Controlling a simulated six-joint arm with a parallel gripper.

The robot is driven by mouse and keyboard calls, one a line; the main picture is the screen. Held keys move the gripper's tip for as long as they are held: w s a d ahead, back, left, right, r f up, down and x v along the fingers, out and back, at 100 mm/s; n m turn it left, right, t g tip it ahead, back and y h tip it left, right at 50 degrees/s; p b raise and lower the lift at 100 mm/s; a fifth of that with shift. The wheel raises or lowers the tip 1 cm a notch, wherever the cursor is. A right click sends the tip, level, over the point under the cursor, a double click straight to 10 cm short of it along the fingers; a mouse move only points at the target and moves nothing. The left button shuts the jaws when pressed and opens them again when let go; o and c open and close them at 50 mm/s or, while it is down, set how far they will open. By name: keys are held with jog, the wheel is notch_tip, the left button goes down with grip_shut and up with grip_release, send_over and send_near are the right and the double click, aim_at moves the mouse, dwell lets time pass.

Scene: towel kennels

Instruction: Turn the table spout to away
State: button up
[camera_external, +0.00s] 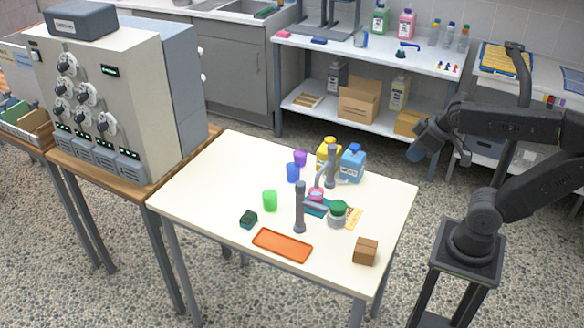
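On the cream table (215,170) a dark grey upright post (331,168) stands among the bottles. A pale curved tube, which looks like the spout (320,174), comes off its left side and bends down near a pink-topped item (316,194). A second dark grey post (299,208) stands nearer the front. I cannot tell exactly where the spout's outlet points. My gripper (416,152) hangs in the air right of and beyond the table, apart from the spout. Its fingers are too small and dark to read.
Yellow (323,155) and blue (351,164) bottles crowd the far post. A green-lidded jar (337,215), green cup (270,201), blue cup (293,172), orange tray (282,245) and brown box (365,251) are also on the table. Its left part is clear.

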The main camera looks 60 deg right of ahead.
jog(key=o, duration=0.5)
jog(key=w+r, duration=0.1)
jog(key=w, duration=0.1)
jog(key=w+d+r+m+g, duration=0.1)
jog(key=w, duration=0.1)
jog(key=w+d+r+m, duration=0.1)
jog(key=w, duration=0.1)
jog(key=shift+w+r, duration=0.3)
jog(key=shift+c, duration=0.2)
jog(key=o, duration=0.4)
jog(key=w+d+m, duration=0.1)
jog(key=w, duration=0.2)
jog(key=w+d+g, duration=0.1)
jog(key=w, duration=0.1)
jog(key=w+d+m+g, duration=0.1)
jog(key=w, duration=0.2)
jog(key=shift+w+d+r+m, duration=0.15)
jog(key=shift+w+r+m, duration=0.15)
jog(key=shift+w+r, duration=0.1)
jog(key=shift+c, duration=0.2)
jog(key=m+g, duration=0.3)
jog(key=m, duration=0.1)
send_over(332, 146)
notch_tip(332, 146, down, 7)
notch_tip(332, 146, down, 14)
jog(key=shift+s+r, duration=0.1)
jog(key=shift+c, duration=0.3)
grip_shut()
